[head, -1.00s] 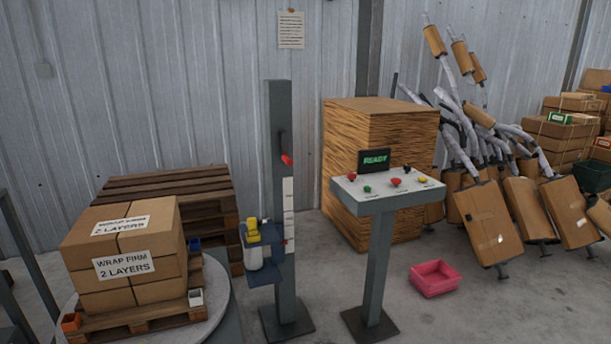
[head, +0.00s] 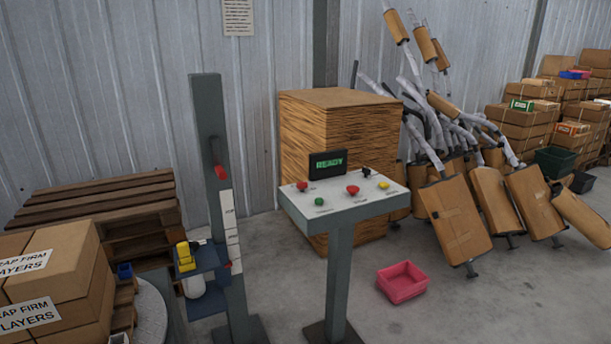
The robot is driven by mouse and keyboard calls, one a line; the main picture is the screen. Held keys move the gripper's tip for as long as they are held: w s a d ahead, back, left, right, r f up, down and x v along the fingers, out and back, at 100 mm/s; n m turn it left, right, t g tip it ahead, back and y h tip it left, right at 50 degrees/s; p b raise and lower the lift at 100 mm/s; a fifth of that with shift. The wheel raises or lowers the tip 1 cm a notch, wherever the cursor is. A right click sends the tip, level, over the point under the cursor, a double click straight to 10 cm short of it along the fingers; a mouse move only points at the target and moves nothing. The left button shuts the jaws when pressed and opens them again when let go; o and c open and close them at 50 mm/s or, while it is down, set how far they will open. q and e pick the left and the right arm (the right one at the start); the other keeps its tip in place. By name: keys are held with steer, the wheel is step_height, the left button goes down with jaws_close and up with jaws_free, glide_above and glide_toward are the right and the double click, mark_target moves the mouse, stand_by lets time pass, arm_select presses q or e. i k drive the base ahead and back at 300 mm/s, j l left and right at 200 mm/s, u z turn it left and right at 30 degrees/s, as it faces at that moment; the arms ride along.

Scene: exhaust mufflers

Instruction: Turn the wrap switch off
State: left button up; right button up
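A grey control pedestal (head: 340,260) with a sloped white top panel (head: 335,205) stands in the middle of the head view. The panel carries a red control (head: 302,186), a green button (head: 319,202), a larger red button (head: 353,190), a black knob-like control (head: 366,172) and a yellow button (head: 384,185). Their labels are too small to read, so I cannot tell which is the wrap switch or its setting. A dark display (head: 328,164) behind the panel reads READY in green. Neither of my grippers is in view.
A grey post (head: 207,130) with a red-tipped lever (head: 220,172) stands left of the pedestal. A pink bin (head: 402,282) lies on the floor right of the pedestal. Mufflers (head: 456,215) lean behind.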

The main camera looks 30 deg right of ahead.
mark_target(300, 185)
steer(key=i+l, duration=0.35)
steer(key=l, duration=0.15)
steer(key=i+l, duration=0.3)
steer(key=l, duration=0.2)
steer(key=i+l, duration=0.35)
steer(key=l, duration=0.15)
steer(key=i+l, duration=0.35)
steer(key=l, duration=0.15)
steer(key=i+l, duration=0.3)
steer(key=l, duration=0.2)
